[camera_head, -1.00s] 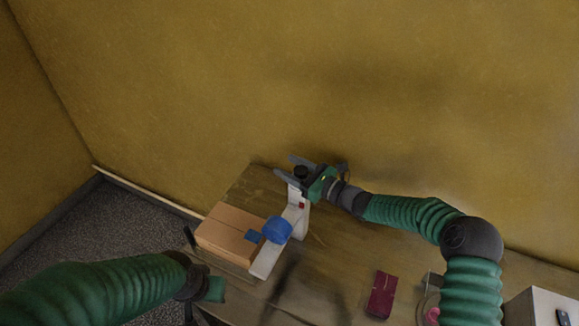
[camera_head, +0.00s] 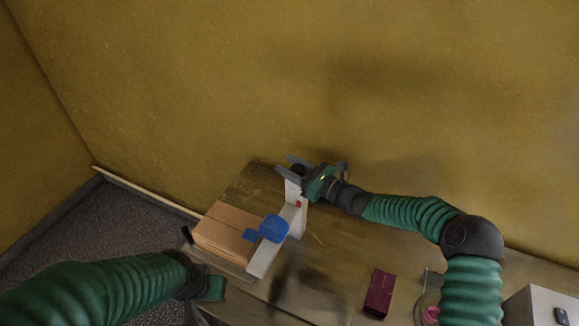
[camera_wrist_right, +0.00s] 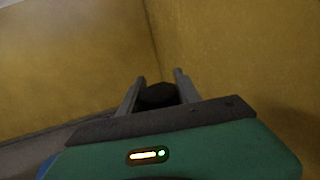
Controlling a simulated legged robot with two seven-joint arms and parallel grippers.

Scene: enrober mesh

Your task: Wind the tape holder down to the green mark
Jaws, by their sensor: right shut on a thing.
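A white stand (camera_head: 292,188) rises from the tabletop with a dark knob (camera_head: 298,169) on top and a small red mark on its post. A blue tape holder (camera_head: 274,228) sits low at the stand, beside a cardboard box. I cannot make out a green mark. My right gripper (camera_head: 290,164) is shut on the dark knob, which also shows between its fingers in the right wrist view (camera_wrist_right: 157,96). My left gripper (camera_head: 214,288) hangs by the table's near left edge, in front of the box. Its fingers are not clear enough to read.
The brown cardboard box (camera_head: 222,226) lies left of the stand on the wooden table (camera_head: 335,255). A dark red box (camera_head: 379,292) lies at the front right. A white block (camera_head: 535,308) stands at the far right. The yellow wall (camera_head: 400,90) is close behind the stand.

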